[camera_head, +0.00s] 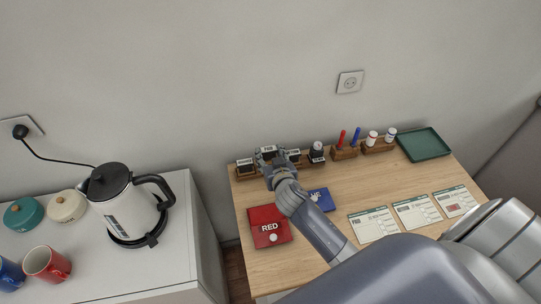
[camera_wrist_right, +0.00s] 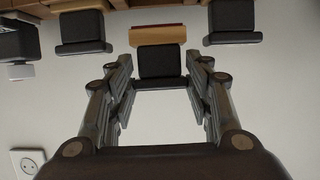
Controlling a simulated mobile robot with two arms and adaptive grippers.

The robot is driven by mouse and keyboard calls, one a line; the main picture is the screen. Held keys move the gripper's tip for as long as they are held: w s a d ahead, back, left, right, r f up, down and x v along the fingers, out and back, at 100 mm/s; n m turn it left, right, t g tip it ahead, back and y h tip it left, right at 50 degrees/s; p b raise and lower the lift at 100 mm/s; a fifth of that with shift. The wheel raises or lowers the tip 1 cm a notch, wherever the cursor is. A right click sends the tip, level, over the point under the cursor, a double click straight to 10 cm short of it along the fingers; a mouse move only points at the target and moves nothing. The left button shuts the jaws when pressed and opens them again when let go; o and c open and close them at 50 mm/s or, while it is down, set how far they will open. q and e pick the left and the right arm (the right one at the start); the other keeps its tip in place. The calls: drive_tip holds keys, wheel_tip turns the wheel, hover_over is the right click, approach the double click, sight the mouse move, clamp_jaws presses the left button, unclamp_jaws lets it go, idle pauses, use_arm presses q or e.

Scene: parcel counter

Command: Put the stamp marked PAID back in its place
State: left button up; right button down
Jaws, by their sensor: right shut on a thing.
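A wooden stamp rack (camera_head: 246,176) stands along the back of the table, with several dark stamps with white labels in it. My right gripper (camera_head: 269,157) is at the rack, between the leftmost stamp (camera_head: 245,163) and another stamp (camera_head: 293,154). It is shut on a dark stamp (camera_head: 268,149) whose label is too small to read for certain. In the right wrist view, this dark block (camera_wrist_right: 160,62) sits between the two fingers of my right gripper (camera_wrist_right: 162,75). Whether it rests in the rack cannot be told. My left gripper is not in view.
A red ink pad (camera_head: 265,215) and a blue one (camera_head: 322,199) lie in front of the rack, close to my right arm. Paper forms (camera_head: 374,225) lie at the front right. A green tray (camera_head: 424,145) is at the back right. A kettle (camera_head: 125,208) stands on the left counter.

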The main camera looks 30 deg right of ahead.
sight(270, 162)
drive_tip(key=shift+f+b, duration=1.55)
drive_tip(key=shift+f, duration=0.3)
drive_tip(key=shift+f, duration=0.15)
drive_tip(key=c, duration=1)
unclamp_jaws()
drive_tip(key=shift+p+v, duration=0.55)
drive_tip(key=shift+v, duration=0.65)
drive_tip(key=shift+p+v, duration=0.55)
drive_tip(key=shift+v, duration=0.85)
